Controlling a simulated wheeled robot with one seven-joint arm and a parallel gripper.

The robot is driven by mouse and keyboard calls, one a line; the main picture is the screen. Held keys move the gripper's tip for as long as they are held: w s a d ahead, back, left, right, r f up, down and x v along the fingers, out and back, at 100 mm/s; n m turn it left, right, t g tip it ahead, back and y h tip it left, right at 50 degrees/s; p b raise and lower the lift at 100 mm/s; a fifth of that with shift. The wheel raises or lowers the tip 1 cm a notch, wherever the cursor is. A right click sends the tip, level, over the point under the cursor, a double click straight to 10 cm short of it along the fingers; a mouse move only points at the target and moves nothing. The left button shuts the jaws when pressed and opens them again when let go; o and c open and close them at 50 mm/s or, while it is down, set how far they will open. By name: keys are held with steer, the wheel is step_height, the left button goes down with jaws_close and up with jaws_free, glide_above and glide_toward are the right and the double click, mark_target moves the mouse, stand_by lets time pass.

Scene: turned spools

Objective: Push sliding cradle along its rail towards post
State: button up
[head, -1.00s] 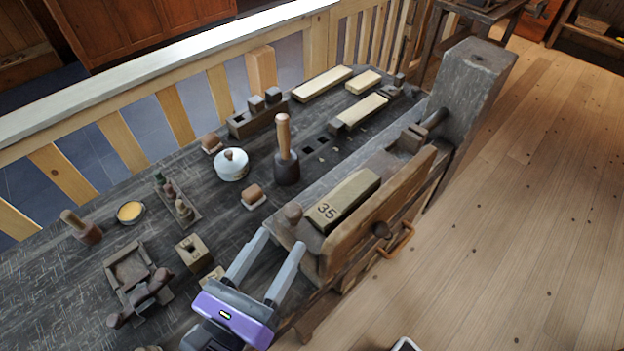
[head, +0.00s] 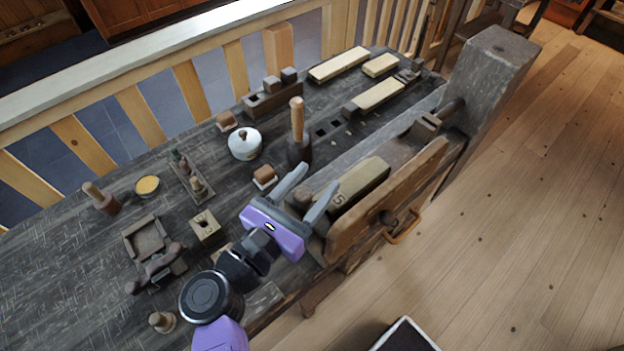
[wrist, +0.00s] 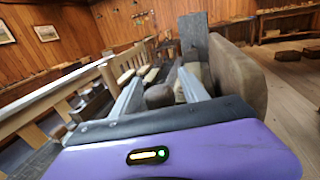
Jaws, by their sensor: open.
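The sliding cradle appears to be the wooden carriage with a long upright side board (head: 390,208). A pale block (head: 362,184) with a partly hidden number lies in it. A round dark knob (head: 302,196) stands at its near end and also shows in the wrist view (wrist: 158,96). The grey post (head: 492,78) rises at the far end, well apart from the block. A grey strip (head: 350,146), perhaps the rail, runs towards it. My gripper (head: 319,177) is open, with its fingers on either side of the knob; I cannot tell whether they touch it.
A mallet (head: 298,130) stands just beyond my gripper. A white lidded pot (head: 245,144) and a small wooden block (head: 265,174) are to its left. A wooden railing (head: 190,90) edges the bench's far side. A dowel and small block (head: 425,127) lie before the post.

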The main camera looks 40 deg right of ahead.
steer(key=shift+c, duration=0.4)
jaws_close()
stand_by(0.9)
